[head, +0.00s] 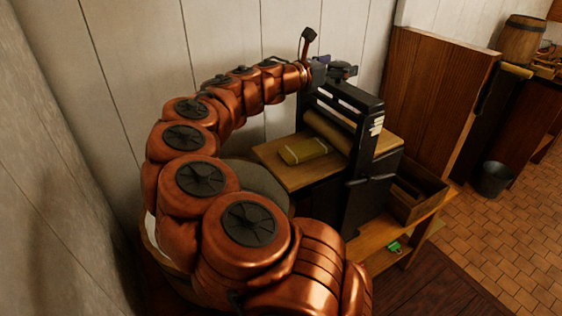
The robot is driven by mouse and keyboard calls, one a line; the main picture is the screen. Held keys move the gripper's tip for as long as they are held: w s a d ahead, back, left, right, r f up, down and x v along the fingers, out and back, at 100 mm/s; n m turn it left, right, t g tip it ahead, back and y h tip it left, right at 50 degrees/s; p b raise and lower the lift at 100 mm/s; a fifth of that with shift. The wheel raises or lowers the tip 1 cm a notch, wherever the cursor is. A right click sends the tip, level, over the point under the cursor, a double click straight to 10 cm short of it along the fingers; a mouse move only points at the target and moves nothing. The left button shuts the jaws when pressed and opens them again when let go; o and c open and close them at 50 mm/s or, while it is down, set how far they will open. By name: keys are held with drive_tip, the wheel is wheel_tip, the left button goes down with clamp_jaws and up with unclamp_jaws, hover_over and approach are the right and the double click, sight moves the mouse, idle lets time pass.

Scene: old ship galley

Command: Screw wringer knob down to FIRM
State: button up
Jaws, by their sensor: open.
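The wringer (372,108) is a black frame with pale rollers (327,130), standing on a wooden bench. The wringer knob (343,71) appears as a dark shape on top of the frame, partly hidden by my gripper. My copper arm curves up from the bottom and reaches to the top of the wringer from the left. My gripper (322,71) is dark and open beside the knob. I cannot tell whether it touches the knob. A pale marked strip (377,125) is on the right side of the frame; its lettering is too small to read.
A folded yellow-green cloth (302,150) lies on the wooden board (275,155) before the rollers. A dark lever with a knobbed end (308,36) rises behind my gripper. A wooden box (418,193) sits right of the wringer. A plank wall is close behind. Tiled floor is open at right.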

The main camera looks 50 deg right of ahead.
drive_tip(key=shift+s+f+n+t+b, duration=0.1)
drive_tip(key=shift+s+n+t+b, duration=0.1)
drive_tip(key=shift+n+t+b, duration=1.05)
drive_tip(key=shift+w+t+b, duration=0.1)
drive_tip(key=shift+t+b, duration=0.25)
drive_tip(key=shift+t, duration=0.6)
drive_tip(key=shift+n+t, duration=0.55)
drive_tip(key=shift+t, duration=0.05)
drive_tip(key=shift+r+n+t+p, duration=0.25)
drive_tip(key=shift+n+t+p, duration=0.2)
drive_tip(key=shift+n+t, duration=0.7)
drive_tip(key=shift+n+t+y+p, duration=0.4)
drive_tip(key=shift+t+p, duration=0.15)
drive_tip(key=shift+t, duration=0.6)
drive_tip(key=shift+n+t+y+p, duration=0.9)
drive_tip(key=shift+n+t+p, duration=0.35)
drive_tip(key=shift+t, duration=0.45)
drive_tip(key=shift+t+p, duration=0.3)
drive_tip(key=shift+p, duration=0.05)
